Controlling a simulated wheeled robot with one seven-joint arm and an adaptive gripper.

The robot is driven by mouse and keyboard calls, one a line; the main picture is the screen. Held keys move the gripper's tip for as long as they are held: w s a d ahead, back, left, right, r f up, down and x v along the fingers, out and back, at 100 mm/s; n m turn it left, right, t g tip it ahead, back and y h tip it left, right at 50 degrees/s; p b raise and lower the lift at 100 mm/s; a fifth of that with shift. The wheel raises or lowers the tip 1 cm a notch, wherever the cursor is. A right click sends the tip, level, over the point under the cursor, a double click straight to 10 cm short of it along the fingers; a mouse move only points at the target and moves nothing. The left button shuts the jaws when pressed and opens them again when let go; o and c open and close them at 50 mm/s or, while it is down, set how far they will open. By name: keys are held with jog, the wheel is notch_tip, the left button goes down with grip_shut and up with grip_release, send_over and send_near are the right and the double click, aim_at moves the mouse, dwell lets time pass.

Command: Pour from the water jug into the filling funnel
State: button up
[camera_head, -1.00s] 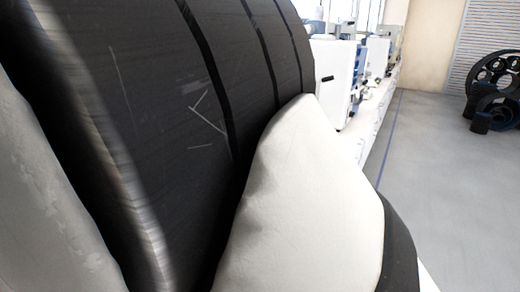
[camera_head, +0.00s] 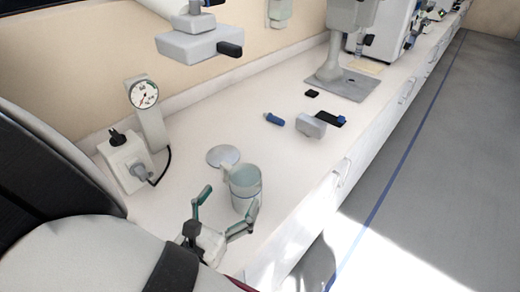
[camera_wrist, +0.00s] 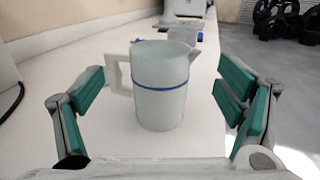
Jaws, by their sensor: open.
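The water jug (camera_head: 245,189) is a pale translucent jug with a blue band, upright on the white bench. In the wrist view the jug (camera_wrist: 160,95) stands ahead, between the two open green-padded fingers, with its handle at left and spout at right. My gripper (camera_head: 223,212) is open, its fingers just short of the jug and apart from it. The gripper also shows in the wrist view (camera_wrist: 158,108). Nothing is held. I cannot clearly identify the filling funnel in these frames.
A round pale disc (camera_head: 223,156) lies behind the jug. A gauge (camera_head: 144,94) and a white socket box (camera_head: 124,161) stand at the left. A blue cylinder (camera_head: 274,119) and a grey block (camera_head: 311,125) lie further along the bench. A grey machine (camera_head: 347,70) stands beyond.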

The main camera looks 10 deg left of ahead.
aim_at(238, 189)
jog(key=shift+b+x, duration=1.1)
jog(key=shift+x, duration=2.4)
jog(key=shift+f, duration=0.15)
jog(key=c, duration=1.6)
jog(key=shift+c, duration=0.2)
